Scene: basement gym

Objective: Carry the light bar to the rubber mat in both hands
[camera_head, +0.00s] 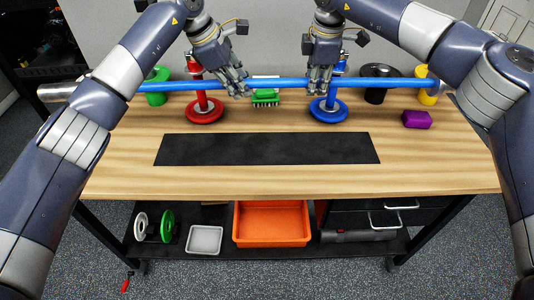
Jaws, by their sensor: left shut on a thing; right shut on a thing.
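The light bar (275,84) is a long blue bar with grey metal ends, held level across the back half of the wooden workbench. My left gripper (238,91) is shut on it left of its middle. My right gripper (318,89) is shut on it right of its middle. The bar passes in front of the red and blue stands; the picture does not show clearly how high it is above them. The black rubber mat (267,149) lies flat and empty on the bench, nearer to me than the bar.
A red stand (204,113) and a blue stand (328,112) stand behind the mat. An orange bin (271,238) sits below.

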